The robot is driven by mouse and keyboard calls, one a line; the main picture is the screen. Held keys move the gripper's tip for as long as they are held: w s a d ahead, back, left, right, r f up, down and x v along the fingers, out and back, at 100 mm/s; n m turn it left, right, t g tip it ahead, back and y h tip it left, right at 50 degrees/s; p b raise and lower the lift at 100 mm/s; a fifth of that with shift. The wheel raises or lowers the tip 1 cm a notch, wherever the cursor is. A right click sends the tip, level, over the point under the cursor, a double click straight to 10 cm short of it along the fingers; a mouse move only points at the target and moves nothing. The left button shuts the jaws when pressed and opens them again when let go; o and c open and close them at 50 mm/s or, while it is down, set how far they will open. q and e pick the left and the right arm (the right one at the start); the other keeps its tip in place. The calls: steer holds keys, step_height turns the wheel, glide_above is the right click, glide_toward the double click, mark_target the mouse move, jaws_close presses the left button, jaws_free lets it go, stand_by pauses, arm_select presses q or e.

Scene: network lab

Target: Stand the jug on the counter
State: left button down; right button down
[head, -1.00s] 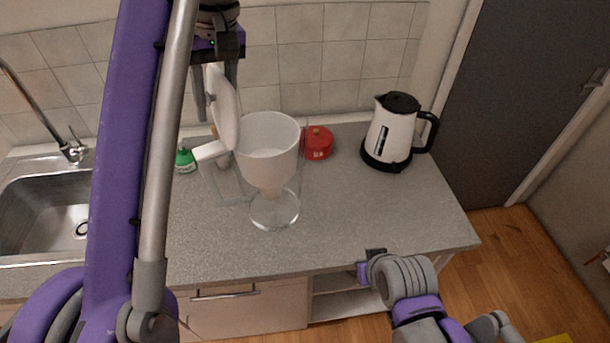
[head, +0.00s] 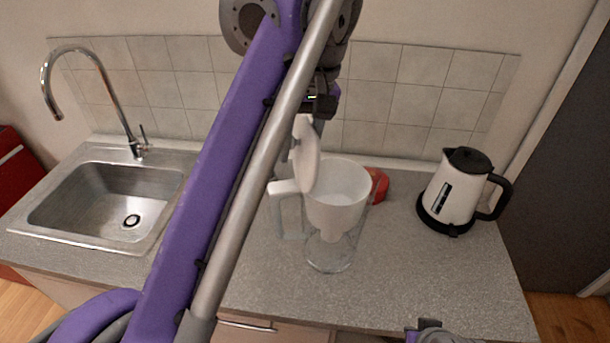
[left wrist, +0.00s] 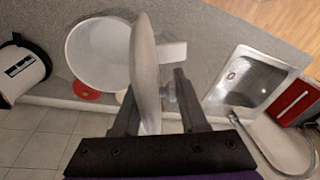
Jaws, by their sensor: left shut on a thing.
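The jug (head: 336,200) is clear, with a white inner funnel, a handle on its left side and a raised white lid (head: 308,157). It is upright over the grey counter (head: 420,285); whether its base touches the counter I cannot tell for sure. My left gripper (head: 307,125) reaches down from above, partly hidden by my arm, and is shut on the lid. In the left wrist view the lid (left wrist: 146,70) stands between the fingers, with the round white funnel (left wrist: 97,53) beside it. Only a bit of my right arm's end (head: 428,326) shows at the bottom edge.
A white and black kettle (head: 455,192) stands to the right of the jug. A red tin (head: 378,185) is close behind the jug. A steel sink (head: 105,205) with a tap (head: 108,88) is at the left. The counter's front right is clear.

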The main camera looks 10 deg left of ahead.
mark_target(300, 165)
arm_select(q)
steer(key=shift+w+f, duration=0.2)
steer(key=shift+f, duration=0.3)
step_height(300, 165, down, 3)
steer(key=shift+w+f+b, duration=0.1)
steer(key=shift+w+b, duration=0.05)
steer(key=shift+b, duration=0.35)
steer(key=shift+s, duration=0.25)
steer(key=shift+w, duration=0.2)
steer(key=c, duration=0.8)
jaws_free()
steer(key=shift+w+f, duration=0.15)
steer(key=shift+c, duration=0.2)
steer(key=o, duration=0.4)
steer(key=shift+s, duration=0.2)
arm_select(e)
steer(key=shift+s+f, duration=0.2)
steer(key=shift+f, duration=0.7)
